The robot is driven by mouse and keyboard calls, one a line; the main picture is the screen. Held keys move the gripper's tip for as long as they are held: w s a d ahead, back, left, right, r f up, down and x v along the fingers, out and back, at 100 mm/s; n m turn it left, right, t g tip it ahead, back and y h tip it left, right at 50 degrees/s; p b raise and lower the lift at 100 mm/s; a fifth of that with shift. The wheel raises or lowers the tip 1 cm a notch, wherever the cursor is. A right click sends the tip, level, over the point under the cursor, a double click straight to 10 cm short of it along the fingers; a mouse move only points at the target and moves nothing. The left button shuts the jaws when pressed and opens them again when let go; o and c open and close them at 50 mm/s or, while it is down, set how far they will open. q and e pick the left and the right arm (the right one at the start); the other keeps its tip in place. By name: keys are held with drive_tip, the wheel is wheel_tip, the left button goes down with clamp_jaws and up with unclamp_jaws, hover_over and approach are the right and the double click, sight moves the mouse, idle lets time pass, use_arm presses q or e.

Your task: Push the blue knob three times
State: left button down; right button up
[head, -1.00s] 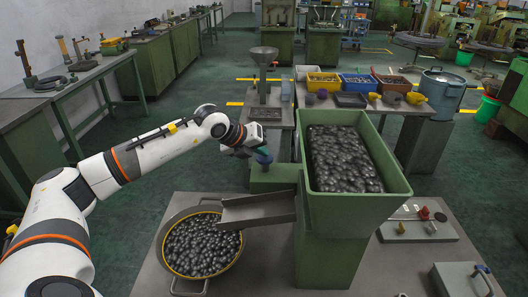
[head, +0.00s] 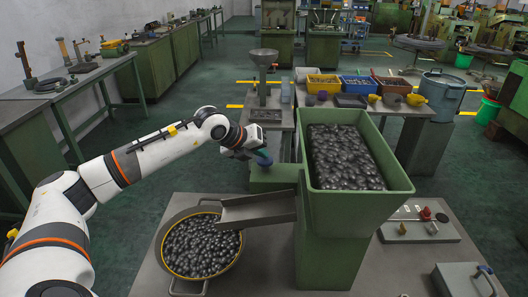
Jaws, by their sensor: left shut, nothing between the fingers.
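The blue knob (head: 264,158) sits on top of a low green block (head: 270,179) at the left side of the green machine. My left gripper (head: 257,152) is shut and empty, right at the knob. Its fingers partly overlap the knob in the picture, and I cannot tell exactly whether they touch it. My right gripper is not in view.
The green hopper (head: 402,193), full of dark pieces, stands right of the knob. A metal chute (head: 258,208) leads down to a round pan (head: 175,272) of dark pieces. A panel with knobs (head: 420,230) lies at the right. Coloured bins (head: 357,88) stand behind.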

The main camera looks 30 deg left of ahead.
sight(260, 160)
use_arm(q)
drive_tip(key=shift+r, duration=0.25)
drive_tip(key=shift+w+a+r+p, duration=0.1)
drive_tip(key=shift+r+p, duration=0.6)
drive_tip(key=shift+r, duration=0.5)
drive_tip(key=shift+a+r+p, duration=0.1)
drive_tip(key=shift+r+p, duration=0.55)
drive_tip(key=shift+r, duration=0.5)
drive_tip(key=shift+d+r+p, duration=0.15)
drive_tip(key=shift+r+p, duration=0.15)
drive_tip(key=shift+r, duration=0.35)
